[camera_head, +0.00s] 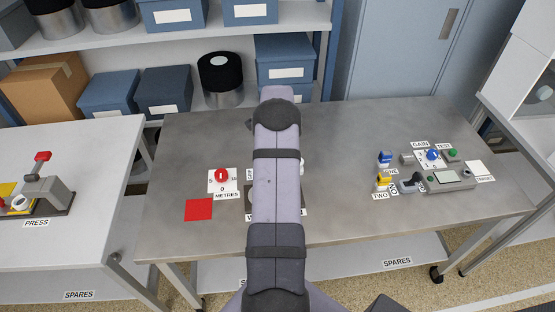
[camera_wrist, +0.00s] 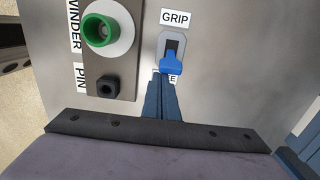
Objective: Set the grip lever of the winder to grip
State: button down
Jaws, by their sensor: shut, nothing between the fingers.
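In the wrist view the grip lever (camera_wrist: 171,64) is a blue handle in a grey slotted plate (camera_wrist: 163,41). The GRIP label (camera_wrist: 175,18) is above the plate. The handle sits at the lower end of the slot, by a second label mostly hidden behind my fingers, ending in E. My gripper (camera_wrist: 166,82) is shut and empty, its tips just below the blue handle. I cannot tell whether they touch it. The winder (camera_wrist: 127,72) shows beside it with a green ring on a white disc and a black square pin. My arm hides most of the winder in the head view.
On the table (camera_head: 340,215), a red square (camera_head: 198,209) and a METRES dial (camera_head: 221,176) are left of my arm. Shelves stand behind.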

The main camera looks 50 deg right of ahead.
jog(key=shift+w+a+r+g+h+b, duration=0.2)
jog(key=shift+w+a+g+h+b, duration=0.4)
jog(key=shift+g+h+b, duration=0.1)
jog(key=w+a+g+h+b, duration=0.1)
jog(key=b, duration=0.1)
jog(key=w+a+g+h+b, duration=0.1)
jog(key=g+h+b, duration=0.1)
jog(key=b, duration=0.1)
jog(key=shift+w+a+r+b, duration=0.1)
jog(key=shift+w+r+b, duration=0.1)
jog(key=shift+b, duration=0.25)
jog(key=shift+s+r+p, duration=0.15)
jog(key=shift+r+p, duration=0.05)
jog(key=shift+p, duration=0.1)
jog(key=shift+r, duration=0.15)
jog(key=shift+r, duration=0.6)
